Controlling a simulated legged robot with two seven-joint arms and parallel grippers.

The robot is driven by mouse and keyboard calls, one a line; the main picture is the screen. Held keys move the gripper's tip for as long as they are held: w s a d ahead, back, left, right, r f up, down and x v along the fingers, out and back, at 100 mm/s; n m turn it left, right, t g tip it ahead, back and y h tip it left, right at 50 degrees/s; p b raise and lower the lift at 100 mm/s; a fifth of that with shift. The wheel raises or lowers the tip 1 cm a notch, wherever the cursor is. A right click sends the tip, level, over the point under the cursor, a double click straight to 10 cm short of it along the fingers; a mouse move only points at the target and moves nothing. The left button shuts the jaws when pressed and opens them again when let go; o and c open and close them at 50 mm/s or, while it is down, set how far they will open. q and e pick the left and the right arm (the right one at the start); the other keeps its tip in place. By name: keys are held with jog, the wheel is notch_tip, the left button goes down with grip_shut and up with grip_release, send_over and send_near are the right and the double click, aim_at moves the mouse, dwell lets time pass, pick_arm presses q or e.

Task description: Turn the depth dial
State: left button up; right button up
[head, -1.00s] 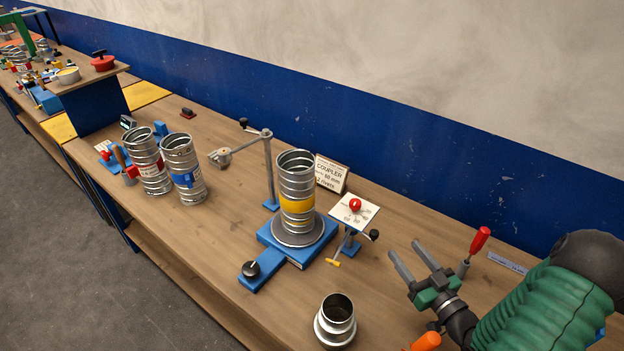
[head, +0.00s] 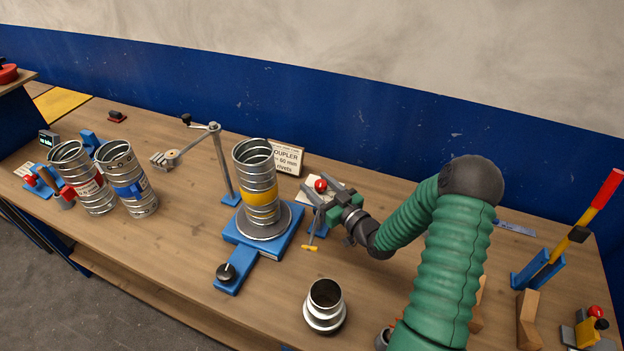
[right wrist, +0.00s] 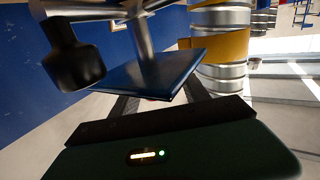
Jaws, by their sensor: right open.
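The depth dial is a red knob (head: 320,184) on a pale marked plate (head: 306,194), carried on a small blue stand beside the duct. My right gripper (head: 313,187) is open at the plate, its two fingers on either side of the knob in the head view. I cannot tell whether they touch it. The gripper covers much of the plate. In the right wrist view the fingers (right wrist: 160,98) reach under a blue plate (right wrist: 150,72) that hides their tips; the knob is not clear there. My left gripper is not in view.
A spiral duct with a yellow band (head: 260,200) stands on a blue base (head: 238,262) left of the dial. A metal coupler (head: 325,306) stands in front. A jointed grey arm on a post (head: 222,165) and a sign (head: 288,158) stand behind.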

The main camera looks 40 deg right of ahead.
aim_at(316, 178)
jog(key=shift+w+r, duration=0.1)
jog(key=shift+w, duration=1)
jog(key=shift+w+d, duration=0.1)
jog(key=shift+w, duration=0.1)
jog(key=shift+w+d+f, duration=0.1)
jog(key=shift+d+f, duration=0.15)
jog(key=shift+d, duration=0.45)
jog(key=shift+c, duration=1.4)
jog(key=shift+a+r, duration=0.15)
jog(key=shift+a, duration=0.35)
jog(key=c, duration=0.7)
grip_shut()
jog(key=shift+d, duration=0.2)
